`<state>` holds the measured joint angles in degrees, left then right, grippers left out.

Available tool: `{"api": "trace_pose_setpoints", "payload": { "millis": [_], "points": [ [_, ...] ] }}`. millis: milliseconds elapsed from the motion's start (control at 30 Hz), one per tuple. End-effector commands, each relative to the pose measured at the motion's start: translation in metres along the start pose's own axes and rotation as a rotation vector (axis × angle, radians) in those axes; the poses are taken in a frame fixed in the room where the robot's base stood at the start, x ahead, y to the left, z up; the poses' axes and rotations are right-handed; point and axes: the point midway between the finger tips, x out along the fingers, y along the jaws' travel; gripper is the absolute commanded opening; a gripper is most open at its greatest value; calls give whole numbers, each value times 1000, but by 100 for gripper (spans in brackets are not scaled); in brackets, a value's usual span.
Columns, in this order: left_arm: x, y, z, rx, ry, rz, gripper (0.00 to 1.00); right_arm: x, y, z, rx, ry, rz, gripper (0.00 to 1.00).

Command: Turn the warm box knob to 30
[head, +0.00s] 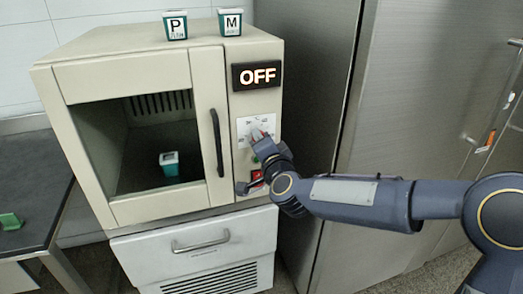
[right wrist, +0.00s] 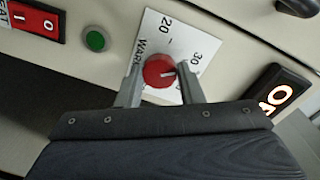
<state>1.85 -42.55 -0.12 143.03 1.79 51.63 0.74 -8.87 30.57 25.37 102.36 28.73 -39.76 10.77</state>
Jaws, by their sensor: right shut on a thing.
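The warm box (head: 137,205) is a cream cabinet with a glazed door and a control panel on its right side. Its red knob (right wrist: 157,71) sits on a white dial plate (right wrist: 178,30) marked WARM, 20 and 30. The knob's pale mark points to the right in the right wrist view, near the 30 side; its exact reading is unclear. My right gripper (right wrist: 160,68) is shut on the knob, one finger on either side; in the head view it (head: 262,138) mostly hides the knob. The display (head: 257,75) reads OFF. My left gripper is not in view.
A green button (right wrist: 95,41) and a red rocker switch (right wrist: 33,20) are beside the dial. The door handle (head: 216,143) is left of my gripper. Containers marked P (head: 176,26) and M (head: 230,22) stand on top. A steel cabinet (head: 335,120) is close on the right.

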Motion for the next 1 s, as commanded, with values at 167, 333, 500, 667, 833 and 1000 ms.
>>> {"api": "trace_pose_setpoints", "payload": {
  "millis": [167,333,500,667,833,1000],
  "points": [
    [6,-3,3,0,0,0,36,0,2,0,61,-3,2,11],
    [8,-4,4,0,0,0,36,0,1,0,86,-4,2,11],
    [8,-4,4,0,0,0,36,0,0,-1,92,-4,2,11],
    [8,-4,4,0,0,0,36,0,0,-1,92,-4,2,11],
    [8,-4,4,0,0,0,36,0,0,-1,91,-4,2,44],
    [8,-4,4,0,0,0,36,0,0,0,91,-4,2,56]
  ]
}}
